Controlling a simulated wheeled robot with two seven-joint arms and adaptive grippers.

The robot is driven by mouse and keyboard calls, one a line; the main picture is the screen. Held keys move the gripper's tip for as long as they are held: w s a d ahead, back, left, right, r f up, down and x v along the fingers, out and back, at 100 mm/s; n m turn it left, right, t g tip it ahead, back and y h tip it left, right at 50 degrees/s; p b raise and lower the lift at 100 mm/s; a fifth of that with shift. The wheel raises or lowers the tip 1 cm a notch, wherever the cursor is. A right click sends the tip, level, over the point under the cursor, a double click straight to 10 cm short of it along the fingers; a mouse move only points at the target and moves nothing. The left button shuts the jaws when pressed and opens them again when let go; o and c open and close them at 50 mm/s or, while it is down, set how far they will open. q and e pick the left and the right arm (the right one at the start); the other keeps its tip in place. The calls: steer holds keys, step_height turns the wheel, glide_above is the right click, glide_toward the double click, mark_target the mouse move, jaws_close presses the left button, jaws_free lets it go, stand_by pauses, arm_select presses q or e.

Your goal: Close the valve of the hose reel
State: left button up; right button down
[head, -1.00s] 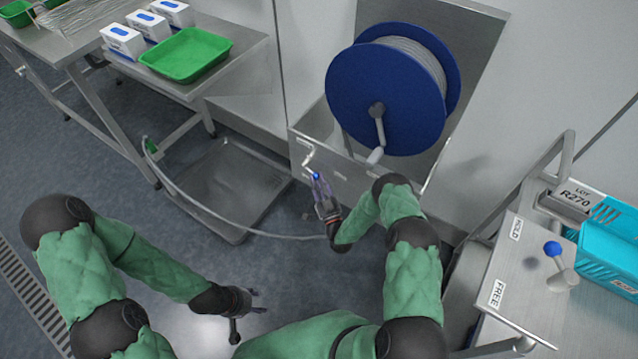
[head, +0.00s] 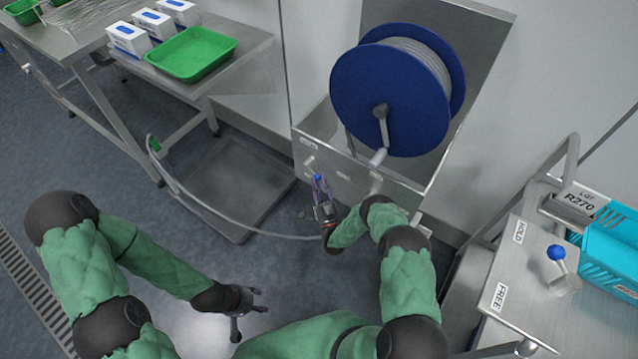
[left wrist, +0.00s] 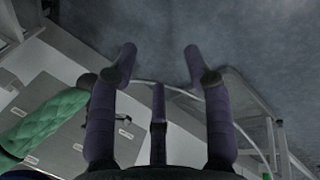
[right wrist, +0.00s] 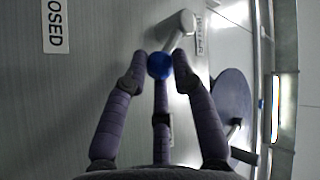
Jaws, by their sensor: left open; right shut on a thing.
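The hose reel (head: 376,85) is a large blue drum on a steel bracket on the wall. The valve lever (head: 310,162) is on the steel panel below it and ends in a blue knob (head: 318,177). My right gripper (head: 319,181) is at the knob. In the right wrist view the blue knob (right wrist: 160,66) sits between the fingertips, with the grey lever (right wrist: 178,32) running up and right from it. A label ending "OSED" (right wrist: 55,27) is on the panel. My left gripper (head: 250,300) is open and empty, low above the floor; its fingers (left wrist: 160,62) are apart.
A hose (head: 210,207) loops over the floor past a grey floor tray (head: 232,185). A steel table with a green tray (head: 190,55) is at the left. At the right a cart has HOLD and FREE labels, another blue-knobbed lever (head: 556,252) and a turquoise crate (head: 610,255).

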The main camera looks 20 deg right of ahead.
arm_select(q)
steer(key=shift+c, duration=0.3)
